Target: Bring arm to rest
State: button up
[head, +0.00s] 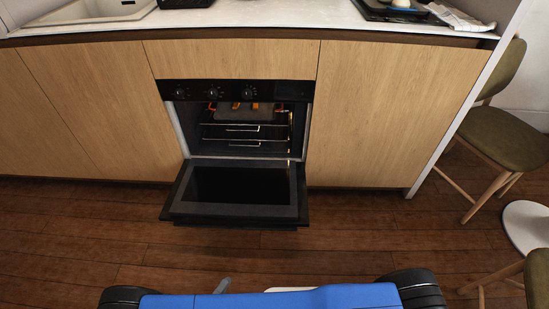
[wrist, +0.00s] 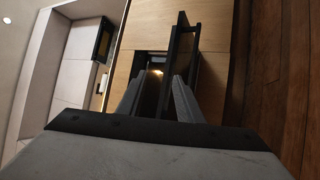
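My gripper (wrist: 158,88) shows in the wrist view with its two grey fingers apart and nothing between them. It is open. Beyond the fingers, the oven's lit interior and its dark lowered door (wrist: 181,60) appear turned on their side. My gripper looks apart from the oven. In the head view I cannot make out my gripper; only my blue base shows clearly at the bottom edge.
The black oven (head: 240,90) stands open, its door (head: 238,213) lowered flat over the wooden floor (head: 90,245). Wire racks show inside. Wooden cabinets (head: 375,110) flank it under a white counter (head: 260,16). Chairs (head: 505,137) stand at the right. Floor before the door is clear.

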jog(key=w+d+r+m+g+h, duration=0.1)
jog(key=w+d+r+m+g, duration=0.15)
jog(key=w+r+g, duration=0.5)
jog(key=w+d+r+m+g+h, duration=0.25)
jog(key=w+r, duration=0.25)
jog(key=r, duration=0.5)
jog(key=w+d+r+m+g+y, duration=0.1)
jog(key=w+d+r+g+y, duration=0.1)
jog(key=w+d+r+g, duration=0.35)
jog(key=w+d+r+g+y, duration=0.2)
jog(key=d+r+g+y, duration=0.1)
jog(key=d+r, duration=0.55)
jog(key=s+d+r+m+g+y, duration=0.15)
jog(key=d+r+y, duration=0.55)
jog(key=d+r, duration=0.7)
jog(key=s+d+r+t+y, duration=0.2)
jog(key=s+d+t, duration=0.1)
jog(key=s+d, duration=0.2)
jog(key=s+d+r+t+y, duration=0.3)
jog(key=s+d, duration=0.3)
jog(key=d, duration=0.3)
jog(key=shift+s+r+m+t, duration=0.3)
jog(key=shift+m+t, duration=0.1)
jog(key=shift+m, duration=0.05)
jog(key=shift+c, duration=0.2)
